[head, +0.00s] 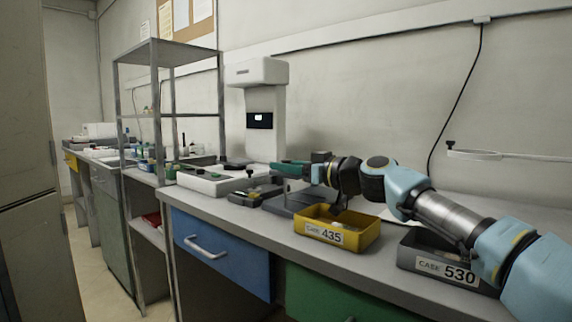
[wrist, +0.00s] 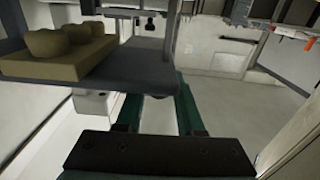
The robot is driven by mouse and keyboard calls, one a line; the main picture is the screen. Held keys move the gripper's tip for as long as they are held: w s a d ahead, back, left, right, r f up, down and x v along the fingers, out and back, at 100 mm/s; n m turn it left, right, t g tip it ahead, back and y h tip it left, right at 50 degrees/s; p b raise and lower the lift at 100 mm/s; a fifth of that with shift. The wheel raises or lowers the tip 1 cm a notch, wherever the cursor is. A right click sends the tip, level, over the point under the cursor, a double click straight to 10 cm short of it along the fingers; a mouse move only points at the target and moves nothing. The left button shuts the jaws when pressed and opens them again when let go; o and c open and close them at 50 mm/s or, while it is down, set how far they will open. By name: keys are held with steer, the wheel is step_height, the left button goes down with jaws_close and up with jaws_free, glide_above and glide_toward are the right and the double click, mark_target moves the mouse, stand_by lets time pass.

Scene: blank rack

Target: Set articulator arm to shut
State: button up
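The articulator (head: 296,203) stands on the bench as a dark grey frame, partly hidden by my gripper and the yellow tray. In the wrist view its grey plate (wrist: 140,70) crosses the upper left, with a tan tooth cast (wrist: 62,45) on it. How far its arm is swung open is not clear. My gripper (head: 290,168) reaches left over the articulator's base. In the wrist view its two green fingers (wrist: 160,108) are apart with nothing seen between them. The plate covers part of the fingers; contact cannot be told.
A yellow tray (head: 353,239) labelled 435 and a grey tray (head: 408,256) labelled 530 stand at the bench front. A white machine (head: 268,142) stands behind. A white box (head: 212,183), a dark case (head: 254,196) and a metal shelf (head: 166,115) are to the left.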

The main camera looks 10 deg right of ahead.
steer(key=shift+o, duration=1.4)
steer(key=shift+r, duration=0.1)
steer(key=v, duration=0.7)
steer(key=shift+s+d, duration=0.15)
steer(key=shift+s, duration=0.05)
